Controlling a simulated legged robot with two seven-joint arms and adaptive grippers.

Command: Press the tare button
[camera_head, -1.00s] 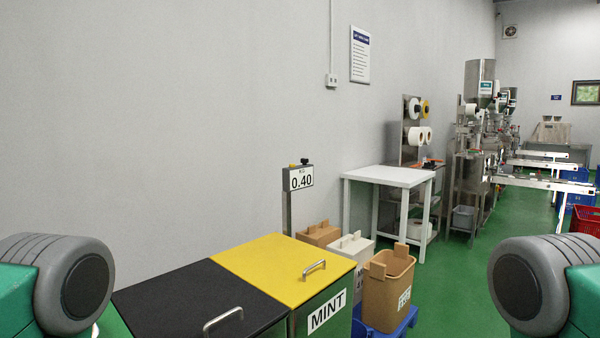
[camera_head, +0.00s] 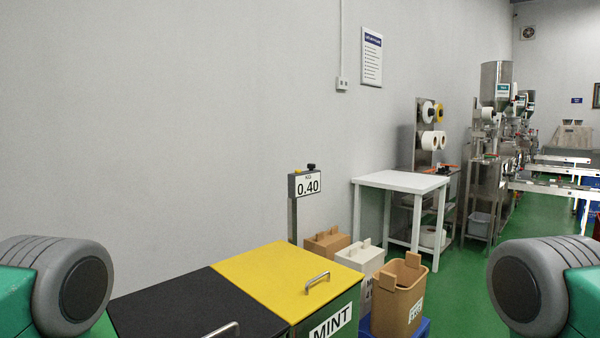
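Neither gripper is in view.
A black-lidded bin (camera_head: 190,303) and a yellow-lidded bin (camera_head: 270,268) marked MINT stand in front of the display. A white table (camera_head: 402,181) and packing machines (camera_head: 495,130) are beyond, with green floor at right.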

